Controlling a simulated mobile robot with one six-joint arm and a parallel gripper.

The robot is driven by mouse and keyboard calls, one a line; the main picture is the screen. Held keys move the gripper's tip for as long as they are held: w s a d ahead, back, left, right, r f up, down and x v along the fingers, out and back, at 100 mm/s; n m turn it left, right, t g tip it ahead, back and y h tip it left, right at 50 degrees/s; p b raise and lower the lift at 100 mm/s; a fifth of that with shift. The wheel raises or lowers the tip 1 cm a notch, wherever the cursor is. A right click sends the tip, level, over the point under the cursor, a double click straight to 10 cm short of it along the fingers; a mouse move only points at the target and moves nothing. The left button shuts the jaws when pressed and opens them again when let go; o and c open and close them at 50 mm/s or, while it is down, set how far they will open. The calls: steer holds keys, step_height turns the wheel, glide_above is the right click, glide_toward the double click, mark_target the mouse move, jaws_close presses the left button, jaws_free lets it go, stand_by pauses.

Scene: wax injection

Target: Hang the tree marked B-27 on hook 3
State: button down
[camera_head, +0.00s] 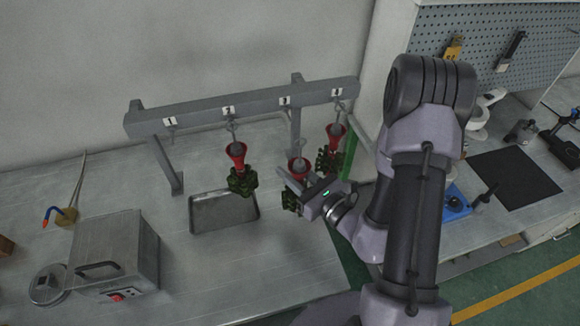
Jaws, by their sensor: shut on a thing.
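My gripper (294,181) is shut on a wax tree with a red cup (298,164) and dark green pieces (291,201) below it. The tree is upright, under the grey rail (255,103) near the label 3 (285,101). A grey stem shows above its cup; I cannot tell whether it touches hook 3. Part of the tree is hidden by my gripper. A similar tree (240,170) hangs under label 2, and another (332,146) hangs under the rightmost label (337,92). The marking B-27 cannot be read on any tree.
Hook 1 (172,123) is empty. A grey metal tray (224,226) lies on the bench below the rail. A metal box with a handle (120,258) stands at the left front.

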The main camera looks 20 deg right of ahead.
steer(key=w+b, duration=0.2)
steer(key=w, duration=0.8)
steer(key=shift+f, duration=0.4)
stand_by(0.5)
stand_by(0.4)
steer(key=c, duration=1)
jaws_free()
steer(key=shift+c, duration=0.2)
